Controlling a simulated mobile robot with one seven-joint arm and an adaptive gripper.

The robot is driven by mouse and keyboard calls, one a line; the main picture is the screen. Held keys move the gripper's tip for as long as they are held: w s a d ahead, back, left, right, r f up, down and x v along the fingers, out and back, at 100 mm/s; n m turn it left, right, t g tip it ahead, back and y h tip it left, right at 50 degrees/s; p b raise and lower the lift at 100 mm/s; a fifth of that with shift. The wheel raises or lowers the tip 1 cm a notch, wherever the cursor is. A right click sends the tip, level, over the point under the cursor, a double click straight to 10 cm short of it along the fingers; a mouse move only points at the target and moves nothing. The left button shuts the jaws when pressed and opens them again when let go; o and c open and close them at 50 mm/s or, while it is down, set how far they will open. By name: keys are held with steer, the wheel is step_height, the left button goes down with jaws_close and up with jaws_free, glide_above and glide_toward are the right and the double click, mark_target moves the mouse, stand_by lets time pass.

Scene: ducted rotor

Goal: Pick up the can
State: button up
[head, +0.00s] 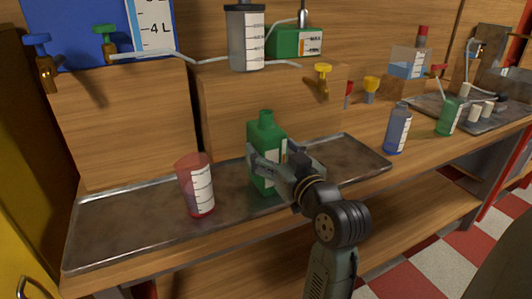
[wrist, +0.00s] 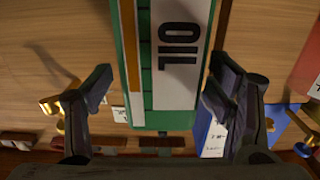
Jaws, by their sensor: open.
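A green can (head: 267,132) stands upright on the metal tray (head: 120,222). In the wrist view the can (wrist: 146,105) fills the middle, with a white label reading OIL. My gripper (head: 278,160) is at the can from the front right, and one finger hides part of its label in the head view. In the wrist view my gripper (wrist: 160,82) is open, with one finger on each side of the can. Gaps show between the fingers and the can there. The can's lower part is partly hidden by my gripper in the head view.
A red cup (head: 197,184) stands on the tray left of the can. A wooden block (head: 221,115) rises behind it, bearing a clear measuring jar (head: 246,40) and another green container (head: 296,43). A blue bottle (head: 397,129) stands to the right. The tray's right end is clear.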

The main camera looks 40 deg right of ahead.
steer(key=x, duration=0.3)
steer(key=shift+w, duration=0.2)
steer(key=shift+r, duration=0.15)
jaws_close()
stand_by(0.7)
